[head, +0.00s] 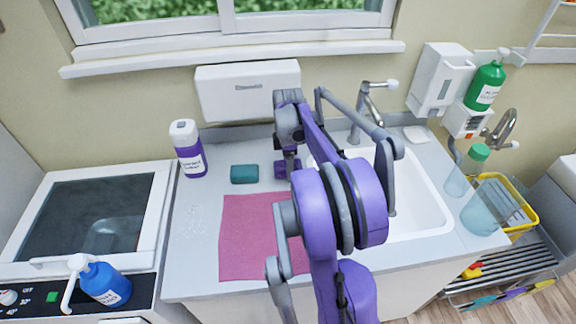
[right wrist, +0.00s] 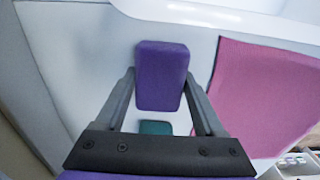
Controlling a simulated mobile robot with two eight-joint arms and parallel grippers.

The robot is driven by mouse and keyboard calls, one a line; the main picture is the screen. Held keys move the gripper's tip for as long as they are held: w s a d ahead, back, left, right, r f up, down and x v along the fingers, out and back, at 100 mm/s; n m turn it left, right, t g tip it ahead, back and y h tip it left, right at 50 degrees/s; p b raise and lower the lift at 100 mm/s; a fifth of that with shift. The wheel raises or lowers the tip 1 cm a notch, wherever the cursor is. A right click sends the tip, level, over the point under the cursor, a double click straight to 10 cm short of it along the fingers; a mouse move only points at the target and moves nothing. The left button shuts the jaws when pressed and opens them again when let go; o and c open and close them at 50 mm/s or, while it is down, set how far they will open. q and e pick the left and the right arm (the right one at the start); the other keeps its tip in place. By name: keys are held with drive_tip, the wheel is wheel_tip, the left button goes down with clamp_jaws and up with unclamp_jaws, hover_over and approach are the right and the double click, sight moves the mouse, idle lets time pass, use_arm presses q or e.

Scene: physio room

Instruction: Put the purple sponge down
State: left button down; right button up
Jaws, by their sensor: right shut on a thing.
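The purple sponge (head: 281,169) is between the fingers of my right gripper (head: 289,158), over the counter beside the teal sponge (head: 244,174). In the right wrist view the purple sponge (right wrist: 162,75) sits between the two fingers of my right gripper (right wrist: 160,82), which is shut on it. The teal sponge (right wrist: 155,128) shows past it, partly hidden by the gripper. I cannot tell whether the purple sponge touches the counter. My right arm hides part of the counter and sink. My left gripper is not in view.
A pink cloth (head: 248,238) lies on the counter (head: 195,240) in front of the sponges. A white bottle with a purple label (head: 188,150) stands left of them. The sink (head: 420,205) is to the right.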

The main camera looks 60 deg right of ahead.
drive_tip(key=o, duration=1.3)
drive_tip(key=shift+f, duration=0.1)
drive_tip(key=shift+r, duration=0.4)
wheel_tip(320, 180, up, 12)
drive_tip(key=p, duration=0.1)
drive_tip(key=shift+f, duration=0.25)
